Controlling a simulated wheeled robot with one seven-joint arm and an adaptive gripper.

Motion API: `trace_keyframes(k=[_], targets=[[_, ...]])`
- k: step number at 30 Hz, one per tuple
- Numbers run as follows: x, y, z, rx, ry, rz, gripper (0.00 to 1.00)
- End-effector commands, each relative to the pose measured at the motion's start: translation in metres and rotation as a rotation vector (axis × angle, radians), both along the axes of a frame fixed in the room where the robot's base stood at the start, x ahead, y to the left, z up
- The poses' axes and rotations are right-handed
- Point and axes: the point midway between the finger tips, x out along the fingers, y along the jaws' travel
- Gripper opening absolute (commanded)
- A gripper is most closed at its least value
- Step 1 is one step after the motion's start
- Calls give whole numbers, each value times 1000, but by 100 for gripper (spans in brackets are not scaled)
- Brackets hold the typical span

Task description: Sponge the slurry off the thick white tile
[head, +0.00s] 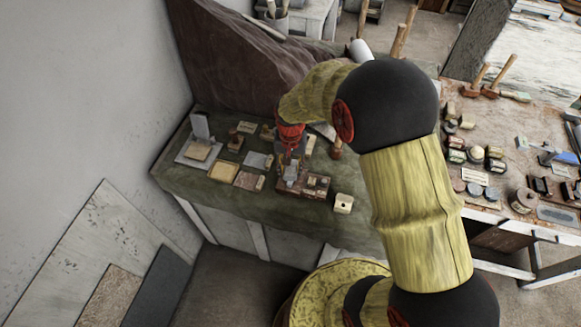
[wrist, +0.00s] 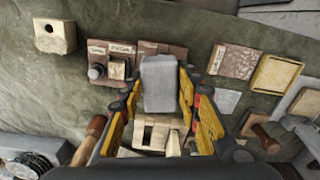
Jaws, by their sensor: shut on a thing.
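My gripper (wrist: 160,88) points down over the green-draped bench, its yellow fingers closed on the sides of a pale grey block (wrist: 160,72). The block also shows below my red wrist in the head view (head: 291,173); I cannot tell for sure that it is the sponge. It is over or beside a reddish-brown board (wrist: 97,52) carrying small pieces; contact is unclear. A flat pale tile (head: 255,160) lies left of my gripper in the head view and right of it in the wrist view (wrist: 228,100). I cannot confirm it is the thick white tile, and no slurry is distinguishable.
A yellow-rimmed tray (head: 223,172) and a mottled brown slab (head: 249,181) lie left of my gripper. A grey stand (head: 199,126) is further left. A holed wooden block (head: 343,203) stands right, near the front edge. Bare cloth lies along the front.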

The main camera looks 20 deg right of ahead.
Motion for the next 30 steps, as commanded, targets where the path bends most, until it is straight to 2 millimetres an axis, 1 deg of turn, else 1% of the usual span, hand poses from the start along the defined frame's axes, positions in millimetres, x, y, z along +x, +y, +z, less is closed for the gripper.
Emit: trace_keyframes(k=[3,14,17,24,30], targets=[[-6,3,2,0,1,1,13],[-16,7,-1,0,0,-1,13],[-13,6,-1,0,0,-1,13],[1,0,-2,0,0,-1,13],[5,-3,-2,0,0,-1,13]])
